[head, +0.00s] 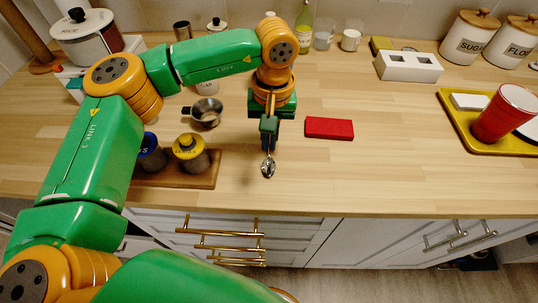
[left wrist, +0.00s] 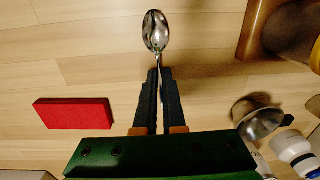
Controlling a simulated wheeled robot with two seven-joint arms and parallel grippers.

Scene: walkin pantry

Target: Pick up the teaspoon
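The metal teaspoon (head: 268,169) is over the wooden counter near its front edge, bowl towards the front. In the left wrist view the teaspoon (left wrist: 156,32) shows its bowl beyond the fingertips, and its handle runs back between them. My left gripper (head: 269,127) points down at the handle. Its two dark fingers (left wrist: 159,72) are close together on either side of the thin handle, shut on it. The rest of the handle is hidden by the fingers. I cannot tell whether the spoon touches the counter. My right gripper is not in view.
A red block (head: 329,128) lies right of the gripper. A small metal pan (head: 207,112) and a wooden tray (head: 205,181) with two jars are to the left. A yellow tray (head: 461,139) with a red cup (head: 503,112) is far right. The counter between is clear.

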